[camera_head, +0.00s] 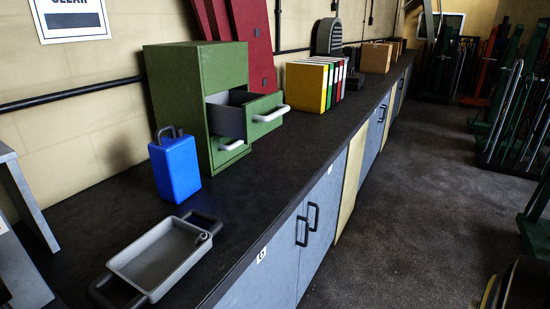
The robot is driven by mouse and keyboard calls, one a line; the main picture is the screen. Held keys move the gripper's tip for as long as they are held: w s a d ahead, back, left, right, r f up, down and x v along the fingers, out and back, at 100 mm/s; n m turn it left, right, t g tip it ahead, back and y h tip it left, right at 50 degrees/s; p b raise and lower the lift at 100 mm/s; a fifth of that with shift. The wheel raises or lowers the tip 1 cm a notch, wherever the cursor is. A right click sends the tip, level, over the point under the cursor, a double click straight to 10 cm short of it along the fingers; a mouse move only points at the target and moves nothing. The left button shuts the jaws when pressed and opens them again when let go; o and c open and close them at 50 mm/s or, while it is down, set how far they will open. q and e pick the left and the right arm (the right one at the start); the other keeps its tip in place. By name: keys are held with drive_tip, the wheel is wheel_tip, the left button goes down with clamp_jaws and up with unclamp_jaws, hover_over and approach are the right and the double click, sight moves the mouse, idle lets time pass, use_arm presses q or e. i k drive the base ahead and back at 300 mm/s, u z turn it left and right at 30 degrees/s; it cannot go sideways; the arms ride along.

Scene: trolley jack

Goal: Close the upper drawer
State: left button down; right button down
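A green drawer cabinet (185,85) stands on the dark counter against the wall. Its upper drawer (265,118) is pulled out toward the right, showing a dark grey inside and a green front with a white handle (271,114). Below it, the lower drawer (229,152) sits much farther in, with its own white handle (231,145); I cannot tell whether it is fully shut. The upper drawer partly covers the space above the lower one. Neither of my grippers is in view.
A blue box with a dark handle (175,168) stands just in front of the cabinet. A grey tray with dark handles (135,282) lies nearer on the counter (245,200). Several binders (331,85) stand beyond the drawer. Open floor (410,220) lies to the right.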

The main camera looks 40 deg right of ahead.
sight(246, 116)
drive_tip(key=k, duration=0.75)
drive_tip(key=z, duration=1.95)
drive_tip(key=i, duration=1.55)
drive_tip(key=u, duration=1.25)
